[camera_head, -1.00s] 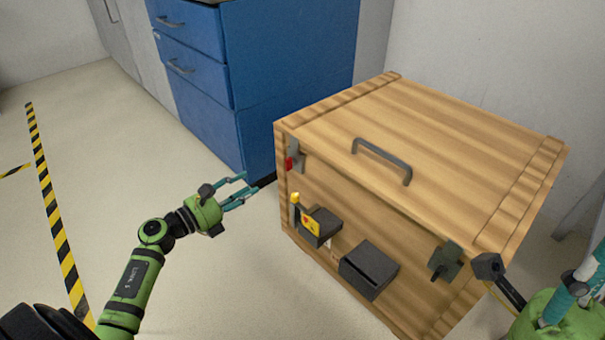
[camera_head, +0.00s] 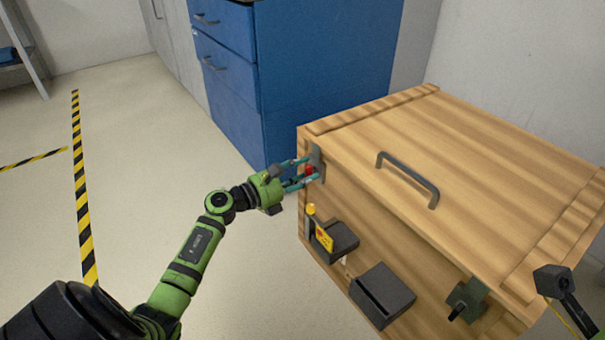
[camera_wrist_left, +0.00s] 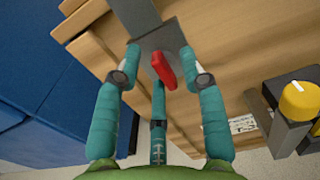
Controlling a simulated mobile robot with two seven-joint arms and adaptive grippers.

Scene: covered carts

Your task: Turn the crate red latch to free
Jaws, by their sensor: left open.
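The wooden crate (camera_head: 470,165) stands at the right in the head view. Its red latch (camera_head: 309,170) sits on a grey metal plate at the crate's upper left front corner. In the left wrist view the red latch (camera_wrist_left: 163,70) is a small tilted lever on the grey plate (camera_wrist_left: 160,40). My left gripper (camera_head: 303,173) is at the latch, its teal fingers apart. In the wrist view the left gripper's fingers (camera_wrist_left: 160,80) spread around the red lever, with visible gaps beside it. I cannot tell whether any fingertip touches the plate. My right gripper's fingers are out of view.
A yellow knob (camera_head: 311,209) and dark boxes (camera_head: 382,295) project from the crate's front below the latch. A dark-green latch (camera_head: 467,298) is at the right front. A grey handle (camera_head: 408,178) is on the lid. A blue cabinet (camera_head: 325,80) stands behind.

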